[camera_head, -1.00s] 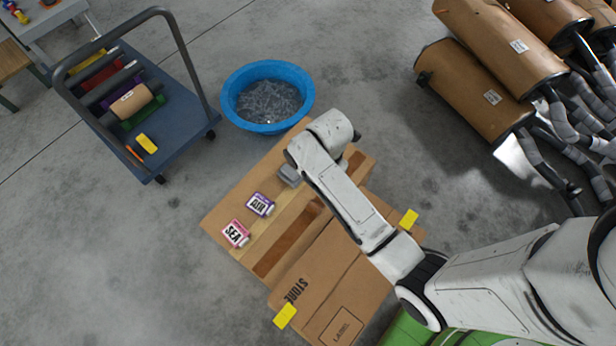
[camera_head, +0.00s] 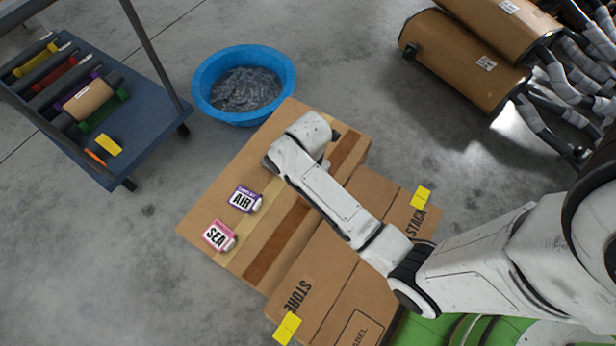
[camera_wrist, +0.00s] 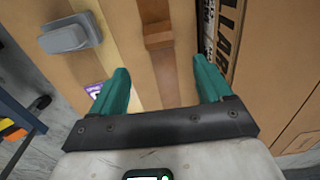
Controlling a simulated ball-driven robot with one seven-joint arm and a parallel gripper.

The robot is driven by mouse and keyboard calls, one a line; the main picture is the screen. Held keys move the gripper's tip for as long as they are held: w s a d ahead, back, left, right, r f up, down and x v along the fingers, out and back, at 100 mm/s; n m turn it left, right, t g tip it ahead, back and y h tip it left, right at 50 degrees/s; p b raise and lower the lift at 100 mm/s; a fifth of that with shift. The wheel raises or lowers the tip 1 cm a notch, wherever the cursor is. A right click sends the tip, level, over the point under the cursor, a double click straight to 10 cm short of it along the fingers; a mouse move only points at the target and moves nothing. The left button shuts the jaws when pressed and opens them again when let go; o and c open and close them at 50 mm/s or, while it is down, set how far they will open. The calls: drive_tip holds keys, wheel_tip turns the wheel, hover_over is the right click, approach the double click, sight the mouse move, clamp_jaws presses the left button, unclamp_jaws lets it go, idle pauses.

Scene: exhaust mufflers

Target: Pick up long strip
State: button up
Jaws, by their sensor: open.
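A long brown strip (camera_head: 278,244) runs diagonally along the cardboard in the head view, with its middle hidden under my arm. Its far part shows again beyond the arm. In the wrist view a brown strip (camera_wrist: 155,12) runs down between the fingers and has a block-like step (camera_wrist: 158,37) on it; I cannot tell whether the stretch below is raised or sunken. My gripper (camera_wrist: 163,72) has two green fingers spread apart, empty, over this stretch. In the head view the gripper is hidden by my arm.
A grey block (camera_wrist: 70,37) lies left of the fingers. AIR (camera_head: 243,199) and SEA (camera_head: 218,236) labelled items sit on the cardboard (camera_head: 200,225). A blue tub (camera_head: 205,95), a cart (camera_head: 150,120) and mufflers (camera_head: 465,60) stand beyond. Grey floor lies clear at lower left.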

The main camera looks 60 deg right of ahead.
wheel_tip(320, 180, down, 10)
drive_tip(key=b, duration=0.4)
drive_tip(key=shift+d+b, duration=0.1)
drive_tip(key=shift+b, duration=0.25)
drive_tip(key=shift+r, duration=0.1)
drive_tip(key=c, duration=1.1)
